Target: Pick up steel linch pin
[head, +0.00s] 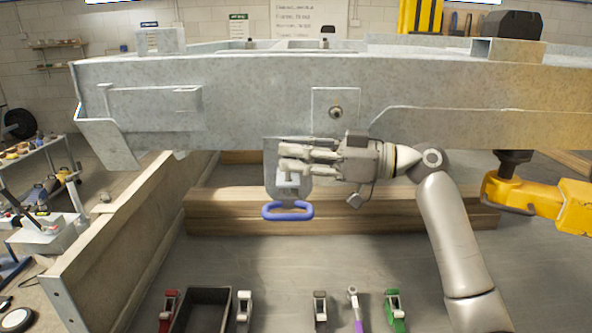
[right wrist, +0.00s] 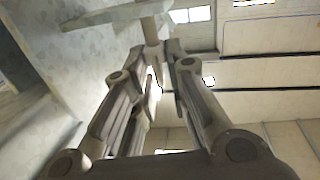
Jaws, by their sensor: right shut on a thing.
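My right gripper (head: 284,160) reaches in from the right, in front of a grey plate hanging below the trailer frame. In the right wrist view, the gripper (right wrist: 158,62) has its fingers drawn together at the tips. They are shut on a narrow round metal piece, which looks like the steel linch pin (right wrist: 150,32). Its far end meets a grey plate (right wrist: 118,14). In the head view the fingers hide most of the pin. A blue loop handle (head: 287,211) hangs just below the gripper. My left gripper is not in view.
The galvanized trailer frame (head: 250,100) spans the view above the gripper. Wooden beams (head: 235,212) lie behind. A dark tray (head: 203,308), clamp-like tools and a purple-handled tool (head: 355,310) are at the front. A yellow machine (head: 560,207) stands at right.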

